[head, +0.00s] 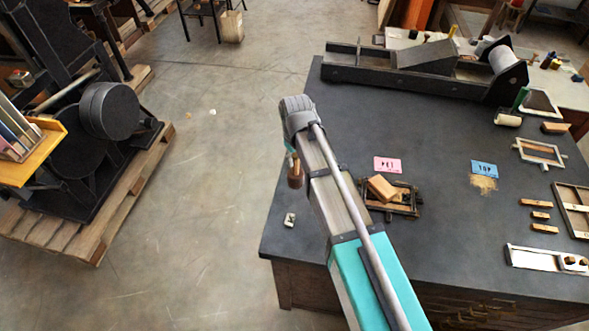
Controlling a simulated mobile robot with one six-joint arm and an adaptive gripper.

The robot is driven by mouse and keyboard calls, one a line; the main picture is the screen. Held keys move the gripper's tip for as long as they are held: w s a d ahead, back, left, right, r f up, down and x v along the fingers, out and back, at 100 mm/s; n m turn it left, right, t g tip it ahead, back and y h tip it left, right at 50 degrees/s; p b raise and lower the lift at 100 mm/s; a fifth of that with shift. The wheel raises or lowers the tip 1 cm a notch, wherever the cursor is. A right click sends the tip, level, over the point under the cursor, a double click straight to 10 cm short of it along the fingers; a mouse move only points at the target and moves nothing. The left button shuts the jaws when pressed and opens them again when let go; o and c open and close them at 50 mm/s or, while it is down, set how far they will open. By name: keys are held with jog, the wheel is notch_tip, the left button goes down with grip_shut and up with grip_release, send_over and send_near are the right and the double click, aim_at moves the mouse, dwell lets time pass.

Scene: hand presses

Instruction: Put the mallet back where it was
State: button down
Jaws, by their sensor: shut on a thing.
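My arm reaches up across the middle of the head view, and my gripper (291,150) hangs below its far end, partly hidden behind the arm. It is shut on a small brown wooden piece that looks like the mallet (295,176). The mallet appears over the left edge of the dark table (440,255); its height above the table is hard to tell. Most of its handle cannot be made out. A pink card (388,164) and a blue card (484,169) lie on the table, with a patch of pale crumbs (484,186) by the blue one.
A wooden block (381,188) rests on a dark frame (403,201) right of my arm. A long black press (425,68) stands at the back. Frames and wood strips (541,215) lie at right. A small metal piece (290,220) sits near the left corner.

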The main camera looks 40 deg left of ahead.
aim_at(295, 166)
jog(key=shift+w+a+f, duration=0.2)
jog(key=shift+a+f, duration=0.1)
jog(key=shift+f, duration=0.15)
jog(key=shift+w+a+f+b, duration=0.25)
jog(key=shift+a+f+b, duration=0.15)
jog(key=shift+f+b, duration=1.6)
jog(key=shift+b, duration=0.2)
jog(key=shift+d+f, duration=0.1)
jog(key=shift+f, duration=0.1)
jog(key=shift+c, duration=2.2)
grip_release()
jog(key=shift+r, duration=0.1)
jog(key=shift+r, duration=0.15)
notch_tip(295, 166, up, 12)
jog(key=p, duration=1.2)
